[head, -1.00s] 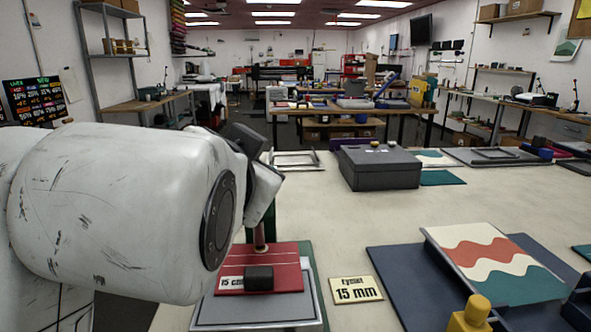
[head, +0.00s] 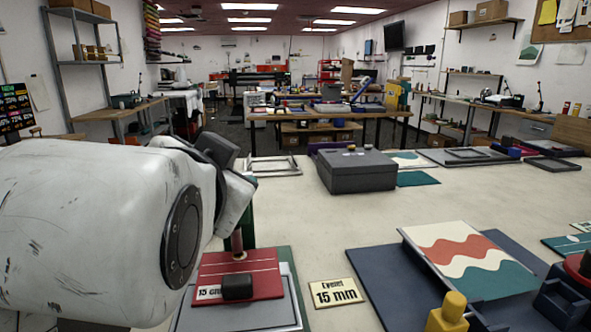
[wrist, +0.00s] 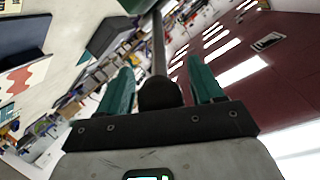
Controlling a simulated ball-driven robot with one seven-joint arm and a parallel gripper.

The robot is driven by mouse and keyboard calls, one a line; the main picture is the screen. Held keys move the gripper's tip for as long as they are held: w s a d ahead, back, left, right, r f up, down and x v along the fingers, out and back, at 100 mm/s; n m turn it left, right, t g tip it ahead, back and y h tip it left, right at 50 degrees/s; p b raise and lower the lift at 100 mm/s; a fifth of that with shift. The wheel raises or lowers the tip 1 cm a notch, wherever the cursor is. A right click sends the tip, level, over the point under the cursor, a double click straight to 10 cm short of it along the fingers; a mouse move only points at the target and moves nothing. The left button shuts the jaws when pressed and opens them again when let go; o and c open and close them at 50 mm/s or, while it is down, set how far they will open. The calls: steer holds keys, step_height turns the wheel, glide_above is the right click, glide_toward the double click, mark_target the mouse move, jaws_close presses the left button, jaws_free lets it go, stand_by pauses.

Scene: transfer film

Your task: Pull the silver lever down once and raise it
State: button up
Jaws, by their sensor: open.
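In the wrist view the silver lever (wrist: 158,48) is a thin grey rod with a dark round knob (wrist: 160,93) at its end. My gripper (wrist: 161,68) is open. Its two teal fingers stand on either side of the knob, with a gap visible on each side. The rod runs to a green body (wrist: 137,5) at the top edge. In the head view my pale scuffed arm hides the lever and the fingers. Part of the green press (head: 248,218) shows behind it, with a reddish post (head: 237,245) above a red sheet (head: 258,276).
A black block (head: 237,287) lies on the red sheet. An "Eyelet 15 mm" card (head: 335,293) lies to its right. Further right are a blue board (head: 385,290) with a wavy print (head: 470,255) and a yellow-knobbed item (head: 448,312). A grey box (head: 357,175) stands behind.

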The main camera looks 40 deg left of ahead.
steer(key=v, duration=1)
steer(key=shift+s+d, duration=0.25)
steer(key=shift+r, duration=0.1)
